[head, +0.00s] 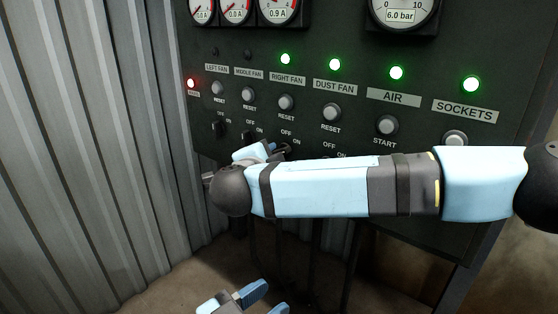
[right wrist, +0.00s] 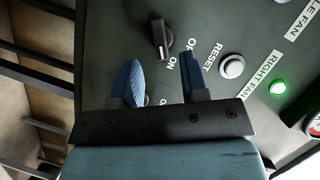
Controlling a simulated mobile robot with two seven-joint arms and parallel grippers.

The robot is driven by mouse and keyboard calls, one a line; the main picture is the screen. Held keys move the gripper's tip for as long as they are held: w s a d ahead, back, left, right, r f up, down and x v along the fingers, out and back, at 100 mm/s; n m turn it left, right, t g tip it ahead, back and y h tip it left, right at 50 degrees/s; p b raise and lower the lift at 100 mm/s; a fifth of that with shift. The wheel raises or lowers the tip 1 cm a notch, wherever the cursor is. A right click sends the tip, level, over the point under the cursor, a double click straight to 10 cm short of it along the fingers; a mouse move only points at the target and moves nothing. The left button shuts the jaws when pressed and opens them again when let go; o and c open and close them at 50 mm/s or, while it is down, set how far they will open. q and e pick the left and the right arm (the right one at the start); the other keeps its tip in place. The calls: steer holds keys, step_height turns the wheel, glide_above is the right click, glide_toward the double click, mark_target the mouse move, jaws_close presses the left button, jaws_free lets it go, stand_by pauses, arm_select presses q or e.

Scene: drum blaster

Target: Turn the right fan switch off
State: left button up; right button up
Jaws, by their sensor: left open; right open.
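The right fan switch (right wrist: 162,38) is a dark rotary knob with a pale end, beside OFF and ON marks in the right wrist view. The right fan light (head: 286,59) is lit green and also shows in the right wrist view (right wrist: 278,87). My right gripper (right wrist: 161,78) is open, with its two blue fingers apart. The knob shows just beyond the fingertips, across the gap between them, and no contact is visible. In the head view my right arm covers much of the switch row. My left gripper (head: 263,298) is open and empty, low at the bottom of the head view.
The dark control panel (head: 330,35) carries gauges, reset buttons and several lights. The dust fan (head: 334,64), air (head: 396,72) and sockets (head: 471,84) lights are green. Left and middle fan switches stand left of my right gripper. A corrugated wall (head: 90,130) borders the left.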

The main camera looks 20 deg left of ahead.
mark_target(279, 150)
steer(key=w, duration=0.2)
steer(key=w+f+b, duration=0.1)
steer(key=w, duration=0.2)
steer(key=shift+w, duration=0.3)
arm_select(q)
steer(key=shift+w+a+r+m+t, duration=0.15)
steer(key=shift+w+a+m+t, duration=0.15)
steer(key=shift+m, duration=0.4)
arm_select(e)
steer(key=c, duration=0.6)
